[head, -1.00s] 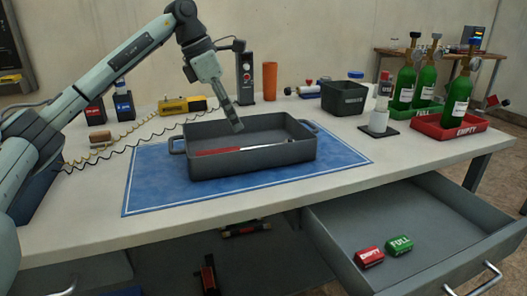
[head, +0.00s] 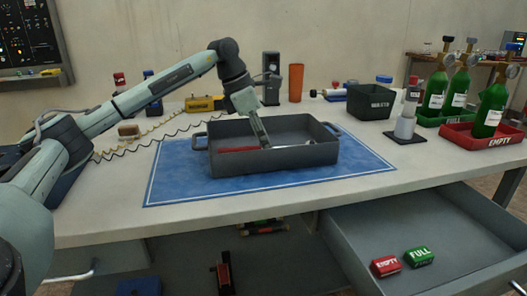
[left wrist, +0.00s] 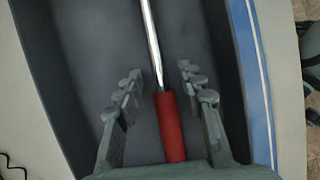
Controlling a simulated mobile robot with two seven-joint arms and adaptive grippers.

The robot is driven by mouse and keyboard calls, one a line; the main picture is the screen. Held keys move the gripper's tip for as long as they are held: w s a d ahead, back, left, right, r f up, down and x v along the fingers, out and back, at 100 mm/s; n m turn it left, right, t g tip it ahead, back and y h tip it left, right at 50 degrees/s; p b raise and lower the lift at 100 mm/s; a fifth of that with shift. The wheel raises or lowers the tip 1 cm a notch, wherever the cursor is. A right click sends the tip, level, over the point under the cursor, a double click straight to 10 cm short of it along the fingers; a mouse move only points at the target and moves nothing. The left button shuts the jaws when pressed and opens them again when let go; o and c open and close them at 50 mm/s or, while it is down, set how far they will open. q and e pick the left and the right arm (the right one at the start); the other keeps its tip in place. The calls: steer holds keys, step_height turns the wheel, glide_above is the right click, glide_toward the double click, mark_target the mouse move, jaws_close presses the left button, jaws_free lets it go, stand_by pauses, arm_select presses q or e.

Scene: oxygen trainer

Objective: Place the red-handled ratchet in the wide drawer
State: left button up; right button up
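The ratchet lies in a dark grey tray (head: 275,161) on the blue mat; its red handle (head: 237,149) shows just over the front wall in the head view. In the left wrist view the red handle (left wrist: 171,130) and shiny shaft (left wrist: 152,45) lie along the tray floor. My left gripper (head: 265,145) reaches down into the tray. In the left wrist view the left gripper (left wrist: 157,78) is open, its fingers on either side of the ratchet, with gaps to the handle. The wide drawer (head: 440,225) is pulled open below the bench at right. My right gripper is out of view.
A dark bin (head: 370,102), a stand (head: 405,130) and green bottles (head: 490,110) stand right of the tray. The tray walls surround my gripper.

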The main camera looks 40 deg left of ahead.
arm_select(q)
steer(key=shift+c, duration=0.3)
jaws_close()
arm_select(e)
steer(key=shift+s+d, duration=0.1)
arm_select(q)
steer(key=shift+r, duration=0.1)
